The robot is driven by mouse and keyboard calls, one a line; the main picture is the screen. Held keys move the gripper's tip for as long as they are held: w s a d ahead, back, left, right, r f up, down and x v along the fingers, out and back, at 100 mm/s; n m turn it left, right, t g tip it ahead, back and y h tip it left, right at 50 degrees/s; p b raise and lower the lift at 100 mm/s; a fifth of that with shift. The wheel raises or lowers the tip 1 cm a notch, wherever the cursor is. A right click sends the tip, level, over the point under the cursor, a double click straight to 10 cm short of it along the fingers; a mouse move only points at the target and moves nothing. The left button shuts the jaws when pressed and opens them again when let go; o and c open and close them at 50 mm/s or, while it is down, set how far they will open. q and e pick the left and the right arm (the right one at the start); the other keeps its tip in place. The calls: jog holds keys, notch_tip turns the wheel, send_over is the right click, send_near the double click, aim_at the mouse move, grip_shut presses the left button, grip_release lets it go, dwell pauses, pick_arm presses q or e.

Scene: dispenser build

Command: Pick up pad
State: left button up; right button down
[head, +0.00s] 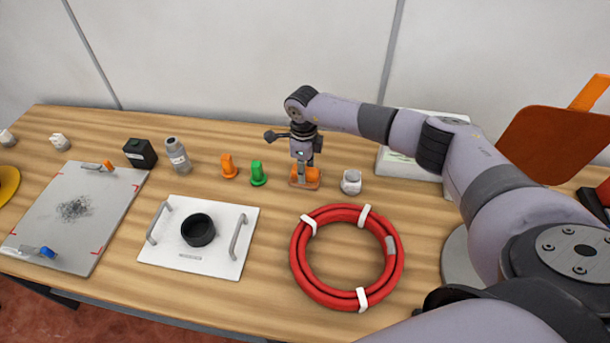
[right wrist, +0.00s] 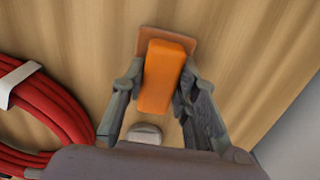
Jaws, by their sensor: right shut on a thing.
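The pad (head: 312,180), an orange block on a flatter brownish-orange base, is at the back middle of the wooden table. In the right wrist view the pad's orange block (right wrist: 163,78) lies between the two fingers, with the base showing past its far end. My right gripper (head: 304,170) points down and is shut on the pad's block; its fingers (right wrist: 162,88) are on both sides of it. The pad is at or very near the table top; I cannot tell whether it touches. The fingers hide part of the block. My left gripper is not in view.
A small white-grey jar (head: 351,182) stands just right of the pad. Green (head: 258,174) and orange (head: 229,167) pieces stand to its left. A red hose coil (head: 300,262) and a white plate with handles (head: 160,254) lie in front. A wall is behind.

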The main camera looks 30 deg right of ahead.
jog(key=shift+r, duration=0.5)
notch_tip(320, 180, up, 19)
jog(key=b, duration=0.3)
jog(key=shift+b, duration=0.3)
jog(key=c, duration=1.8)
grip_release()
jog(key=c, duration=0.4)
jog(key=shift+c, duration=0.3)
